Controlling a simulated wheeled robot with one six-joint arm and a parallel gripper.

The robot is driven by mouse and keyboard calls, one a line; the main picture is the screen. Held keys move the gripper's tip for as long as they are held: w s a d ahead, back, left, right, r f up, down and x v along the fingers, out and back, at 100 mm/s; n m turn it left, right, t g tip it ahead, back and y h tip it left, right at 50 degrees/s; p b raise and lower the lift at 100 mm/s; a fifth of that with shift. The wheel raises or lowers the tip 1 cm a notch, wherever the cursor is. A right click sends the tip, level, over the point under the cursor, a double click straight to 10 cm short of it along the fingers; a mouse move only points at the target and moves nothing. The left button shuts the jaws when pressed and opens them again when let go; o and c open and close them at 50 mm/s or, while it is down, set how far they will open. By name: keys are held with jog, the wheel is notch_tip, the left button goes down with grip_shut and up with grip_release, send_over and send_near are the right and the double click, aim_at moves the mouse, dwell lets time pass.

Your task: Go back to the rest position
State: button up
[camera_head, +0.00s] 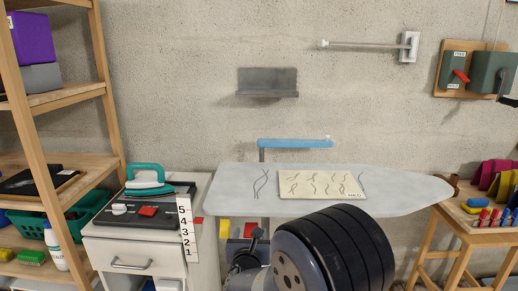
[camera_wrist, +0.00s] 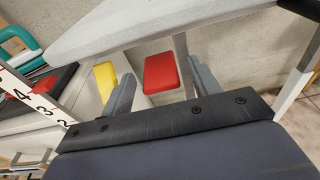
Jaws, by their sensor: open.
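My gripper (camera_wrist: 163,80) is open in the wrist view, with one grey finger on each side. A red block (camera_wrist: 160,72) shows beyond the gap between the fingers, and nothing is seen held. A yellow block (camera_wrist: 105,82) lies to the left of the red one, past the left finger. In the head view the yellow block (camera_head: 224,229) and part of the red block (camera_head: 249,229) show below the ironing board. My dark arm parts cover much of that area, and the fingers cannot be made out there.
The ironing board (camera_head: 405,187) with a marked cloth (camera_head: 322,184) stands close above the blocks. A white cabinet (camera_head: 125,257) with a teal iron (camera_head: 146,180) and a numbered strip (camera_head: 186,230) is left. Shelves (camera_head: 85,99) stand far left, a wooden table (camera_head: 464,231) right.

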aim_at(251, 228)
jog(key=w, duration=0.3)
jog(key=shift+d+f, duration=0.1)
jog(key=shift+f, duration=0.3)
jog(key=shift+s+f+t+b, duration=0.1)
jog(key=shift+f+t+b, duration=0.2)
jog(key=shift+b, duration=0.4)
jog(key=shift+r+t+b, duration=0.2)
jog(key=shift+t+b, duration=0.2)
jog(key=shift+r, duration=0.15)
